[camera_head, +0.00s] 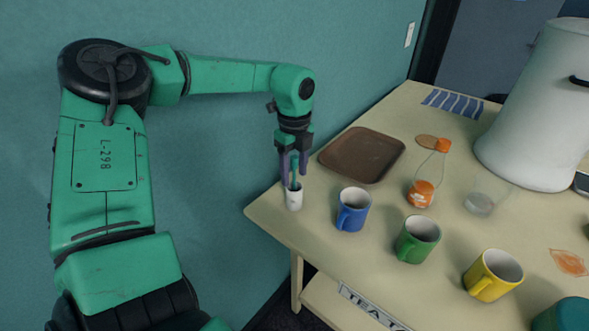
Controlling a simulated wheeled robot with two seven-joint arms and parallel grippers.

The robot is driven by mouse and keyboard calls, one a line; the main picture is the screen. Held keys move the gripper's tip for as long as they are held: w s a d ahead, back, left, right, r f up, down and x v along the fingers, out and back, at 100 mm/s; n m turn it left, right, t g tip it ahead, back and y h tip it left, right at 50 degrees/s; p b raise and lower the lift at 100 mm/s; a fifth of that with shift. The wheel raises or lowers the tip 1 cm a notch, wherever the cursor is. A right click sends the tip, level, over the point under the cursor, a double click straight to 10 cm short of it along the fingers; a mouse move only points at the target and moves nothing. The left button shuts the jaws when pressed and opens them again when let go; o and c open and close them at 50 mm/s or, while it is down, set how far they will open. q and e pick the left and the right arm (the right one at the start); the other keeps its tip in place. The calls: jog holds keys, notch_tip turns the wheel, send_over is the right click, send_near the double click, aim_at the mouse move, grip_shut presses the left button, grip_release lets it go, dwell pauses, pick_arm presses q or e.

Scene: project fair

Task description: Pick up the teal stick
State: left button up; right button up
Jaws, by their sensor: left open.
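The teal stick (295,172) stands upright in a small white cup (294,199) near the left corner of the table. My left gripper (291,178) points down over the cup, with its dark fingers on either side of the stick. The jaws are open, and I cannot tell whether a finger touches the stick. The stick's lower end is hidden inside the cup. My right gripper is not in view.
A brown tray (362,155) lies behind the cup. Blue (353,210), green (417,239) and yellow (492,275) mugs stand to its right. An orange-capped bottle (427,176), a clear glass (481,202) and a large white urn (535,110) stand farther right. The table edge (262,222) is close by.

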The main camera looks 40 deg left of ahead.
pick_arm(q)
jog(key=shift+a+f, duration=0.1)
jog(key=shift+f, duration=0.75)
grip_shut()
jog(key=shift+r, duration=0.15)
